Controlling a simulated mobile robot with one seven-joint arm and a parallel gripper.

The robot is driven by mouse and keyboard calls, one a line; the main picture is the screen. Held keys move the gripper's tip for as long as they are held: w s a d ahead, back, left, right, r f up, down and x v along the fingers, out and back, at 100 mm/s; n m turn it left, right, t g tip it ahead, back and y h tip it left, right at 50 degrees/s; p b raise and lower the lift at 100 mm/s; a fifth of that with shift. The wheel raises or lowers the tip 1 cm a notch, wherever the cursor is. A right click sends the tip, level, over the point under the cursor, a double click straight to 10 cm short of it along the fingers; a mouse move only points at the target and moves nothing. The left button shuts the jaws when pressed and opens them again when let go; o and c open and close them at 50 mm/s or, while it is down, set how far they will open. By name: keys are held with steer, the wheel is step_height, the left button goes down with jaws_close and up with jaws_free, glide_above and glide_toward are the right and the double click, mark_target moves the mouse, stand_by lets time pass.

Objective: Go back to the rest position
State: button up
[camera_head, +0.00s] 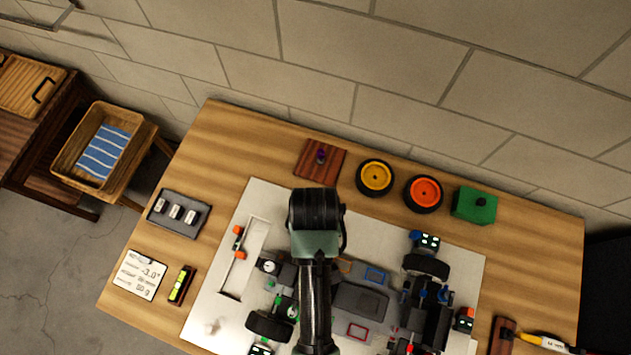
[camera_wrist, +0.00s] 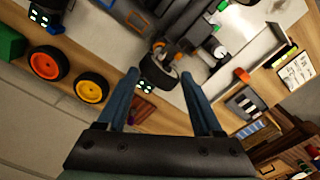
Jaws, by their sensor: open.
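My gripper shows in the wrist view (camera_wrist: 160,95) with its two blue-grey fingers spread wide and nothing between them. Beyond the fingertips in that view is a black tyre (camera_wrist: 161,78) on the car. In the head view my arm reaches up over the car chassis (camera_head: 362,302), and my fingers are hidden there. The car sits on a pale board (camera_head: 205,325) on the wooden table (camera_head: 225,130). Its middle is partly hidden by my arm.
A yellow wheel (camera_head: 375,177), an orange wheel (camera_head: 424,193) and a green box (camera_head: 474,205) stand along the back. A brown block (camera_head: 320,160) lies left of them. A dark tray (camera_head: 178,213) and a label card (camera_head: 140,275) lie at the left. A brick wall (camera_head: 330,60) is behind.

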steer(key=shift+r, duration=0.3)
steer(key=shift+w, duration=0.1)
stand_by(0.3)
steer(key=w+r+m+t+b, duration=0.15)
steer(key=w+r+t, duration=0.75)
steer(key=w+r, duration=0.9)
steer(key=w+r+t+b, duration=0.1)
steer(key=w+r+t, duration=0.2)
steer(key=r, duration=0.6)
steer(key=w+r+t+b, duration=0.2)
steer(key=w+r+t, duration=0.15)
steer(key=r, duration=0.45)
steer(key=s+r+t, duration=0.4)
steer(key=r, duration=0.5)
steer(key=s+r+m+t+b, duration=0.1)
steer(key=s+r+t, duration=0.3)
steer(key=r, duration=0.6)
steer(key=s+r+t, duration=0.4)
steer(key=s+r, duration=0.2)
steer(key=r, duration=0.4)
steer(key=shift+d+r+b, duration=0.15)
steer(key=shift+d+b, duration=0.1)
steer(key=shift+b, duration=0.15)
steer(key=shift+m, duration=0.25)
